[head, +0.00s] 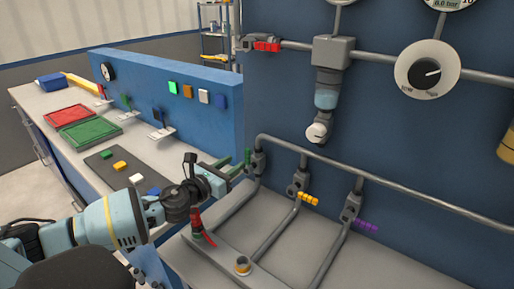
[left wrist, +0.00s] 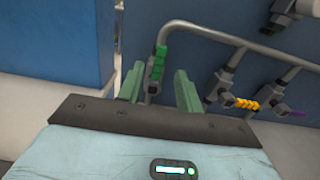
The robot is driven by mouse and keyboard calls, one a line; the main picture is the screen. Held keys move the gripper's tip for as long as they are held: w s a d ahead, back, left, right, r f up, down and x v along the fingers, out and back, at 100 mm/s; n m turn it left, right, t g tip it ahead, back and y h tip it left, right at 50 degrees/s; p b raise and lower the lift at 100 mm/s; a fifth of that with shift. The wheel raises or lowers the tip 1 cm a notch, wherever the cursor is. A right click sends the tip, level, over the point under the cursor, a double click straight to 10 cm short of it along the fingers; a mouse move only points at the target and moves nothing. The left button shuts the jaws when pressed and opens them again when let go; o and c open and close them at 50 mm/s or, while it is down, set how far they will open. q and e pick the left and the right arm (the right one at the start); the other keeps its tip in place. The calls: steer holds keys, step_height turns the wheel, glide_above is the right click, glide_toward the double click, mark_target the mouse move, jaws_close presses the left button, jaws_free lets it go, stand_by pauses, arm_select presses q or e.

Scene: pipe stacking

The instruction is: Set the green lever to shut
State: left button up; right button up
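The green lever (head: 247,156) sits on the leftmost valve of the pipe rack in the head view. In the left wrist view the green lever (left wrist: 159,62) points up and lies between the two finger lines. My left gripper (head: 238,169) is at this lever, coming from the left. In the left wrist view its green fingers (left wrist: 158,82) stand apart, with a gap on each side of the lever. I cannot tell how deep the lever is between them. My right gripper is not in view.
Yellow (head: 308,199) and purple (head: 366,227) levers sit on the valves to the right. A red-handled part (head: 202,229) stands on the bench below my left gripper. A blue panel stands behind the pipes. A side bench with red (head: 67,115) and green trays is at the left.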

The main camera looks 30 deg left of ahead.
mark_target(246, 154)
arm_select(q)
steer(key=shift+w+d, duration=0.2)
steer(key=shift+w, duration=1.65)
steer(key=shift+w+d, duration=0.15)
steer(key=shift+w, duration=1.7)
jaws_close()
